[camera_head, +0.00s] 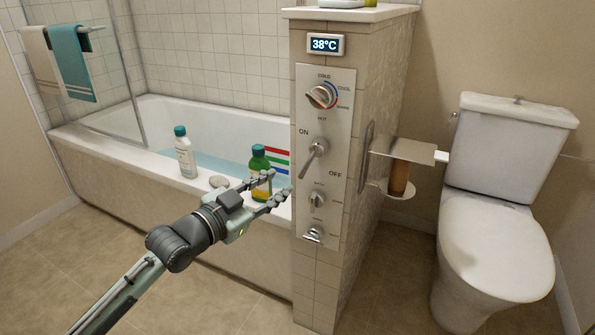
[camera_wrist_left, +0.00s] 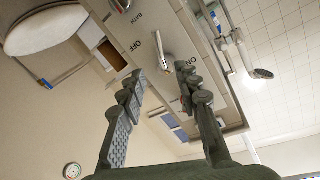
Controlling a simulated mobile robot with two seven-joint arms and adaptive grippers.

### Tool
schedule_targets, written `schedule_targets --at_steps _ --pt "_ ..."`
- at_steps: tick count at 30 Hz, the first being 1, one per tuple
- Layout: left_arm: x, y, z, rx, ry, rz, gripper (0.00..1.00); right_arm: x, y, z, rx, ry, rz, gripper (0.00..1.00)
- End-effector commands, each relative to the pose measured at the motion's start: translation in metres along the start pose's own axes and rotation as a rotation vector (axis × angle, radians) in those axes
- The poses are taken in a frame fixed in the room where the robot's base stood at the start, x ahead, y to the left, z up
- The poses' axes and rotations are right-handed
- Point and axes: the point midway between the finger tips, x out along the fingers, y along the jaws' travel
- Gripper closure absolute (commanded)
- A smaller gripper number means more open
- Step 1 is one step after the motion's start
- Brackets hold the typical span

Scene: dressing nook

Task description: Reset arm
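My left gripper (camera_head: 281,185) reaches in from the lower left in the camera_head view. Its fingers are spread apart with nothing between them. It is in front of the tub edge, just left of the control panel (camera_head: 333,103). In the wrist view the open fingers (camera_wrist_left: 162,82) point toward the panel, which appears upside down. The ON/OFF lever (camera_head: 314,155) slants on the panel, apart from the fingertips in the camera_head view. It also shows beyond the fingers in the wrist view (camera_wrist_left: 166,52). My right gripper is out of view.
The bathtub (camera_head: 110,150) holds water. A white bottle (camera_head: 185,155) and a green bottle (camera_head: 259,160), partly behind my gripper, stand on its rim. A tiled pillar carries the panel and a 38°C display (camera_head: 325,44). A toilet (camera_head: 495,240) is right. Floor at lower left is clear.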

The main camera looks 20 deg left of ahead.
Motion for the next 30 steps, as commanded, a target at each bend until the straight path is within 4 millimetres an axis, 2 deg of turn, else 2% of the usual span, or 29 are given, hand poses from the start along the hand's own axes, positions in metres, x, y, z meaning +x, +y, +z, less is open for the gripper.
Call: schedule_targets --at_steps 5,8,11,14,15,18,21,24,27,30 --pt "0.000 0.001 0.004 -0.003 -0.010 0.001 0.67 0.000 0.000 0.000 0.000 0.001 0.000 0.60" --pt "-0.001 0.010 0.027 -0.022 -0.071 0.008 0.67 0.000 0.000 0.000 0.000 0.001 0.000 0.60" --pt "-0.007 0.030 0.076 -0.060 -0.206 0.023 0.67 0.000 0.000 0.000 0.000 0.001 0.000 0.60" --pt "-0.024 0.061 0.141 -0.114 -0.395 0.041 0.67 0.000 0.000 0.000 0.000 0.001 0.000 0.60" --pt "-0.034 0.075 0.167 -0.135 -0.476 0.048 0.67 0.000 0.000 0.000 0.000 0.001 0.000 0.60" --pt "-0.067 0.111 0.228 -0.187 -0.679 0.060 0.67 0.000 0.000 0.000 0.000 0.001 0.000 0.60" --pt "-0.106 0.147 0.277 -0.228 -0.875 0.069 0.67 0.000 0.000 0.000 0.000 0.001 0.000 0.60" --pt "-0.146 0.178 0.312 -0.260 -1.041 0.072 0.67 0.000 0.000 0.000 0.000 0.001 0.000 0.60" --pt "-0.177 0.200 0.333 -0.278 -1.163 0.069 0.67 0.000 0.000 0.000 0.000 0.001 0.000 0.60" --pt "-0.196 0.213 0.343 -0.286 -1.235 0.068 0.67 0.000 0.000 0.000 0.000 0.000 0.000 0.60"
